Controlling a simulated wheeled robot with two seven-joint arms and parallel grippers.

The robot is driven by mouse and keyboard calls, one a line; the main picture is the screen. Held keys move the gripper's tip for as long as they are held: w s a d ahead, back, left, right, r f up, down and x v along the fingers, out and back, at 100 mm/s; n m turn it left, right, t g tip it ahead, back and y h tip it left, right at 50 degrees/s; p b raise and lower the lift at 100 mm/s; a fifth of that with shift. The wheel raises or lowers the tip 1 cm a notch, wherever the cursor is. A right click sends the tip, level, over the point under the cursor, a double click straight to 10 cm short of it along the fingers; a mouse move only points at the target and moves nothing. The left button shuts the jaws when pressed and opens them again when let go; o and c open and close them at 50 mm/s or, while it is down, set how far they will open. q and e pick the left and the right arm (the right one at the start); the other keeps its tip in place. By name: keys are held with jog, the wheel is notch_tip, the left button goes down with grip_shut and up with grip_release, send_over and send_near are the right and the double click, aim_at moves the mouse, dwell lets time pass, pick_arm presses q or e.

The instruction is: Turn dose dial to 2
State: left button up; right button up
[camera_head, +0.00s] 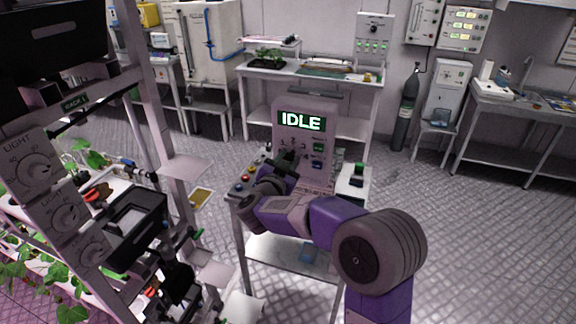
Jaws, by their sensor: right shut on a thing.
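The dosing unit (317,172) is a pale box with a green-lit screen (301,121) that reads IDLE. Small dial numbers (293,143) show on its front below the screen, too small to read surely. My right arm reaches in from the lower right, and my right gripper (285,161) is at the front of the unit just below these numbers. It is shut on the dose dial, which it mostly hides. I cannot tell which number the dial points to. My left gripper is not in view.
The unit stands on a small cart (285,250), with coloured buttons (245,178) at left and a green-topped item (357,172) at right. A plant rack with light dials (30,172) stands close at left. A bench (335,88) is behind. Floor at right is clear.

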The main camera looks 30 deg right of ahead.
jog(key=m+b, duration=0.3)
jog(key=m, duration=0.1)
jog(key=shift+f+m+b, duration=0.15)
jog(key=shift+m+b, duration=0.15)
jog(key=shift+m, duration=0.1)
jog(key=m+b, duration=0.3)
jog(key=shift+m, duration=0.3)
jog(key=m+b, duration=0.3)
jog(key=m, duration=0.1)
jog(key=shift+b, duration=0.35)
jog(key=shift+m+b, duration=1.25)
jog(key=shift+m, duration=0.65)
jog(key=o, duration=1.1)
jog(key=shift+r, duration=0.2)
jog(key=shift+c, duration=0.2)
jog(key=shift+a, duration=0.1)
jog(key=v, duration=0.7)
jog(key=shift+s, duration=0.25)
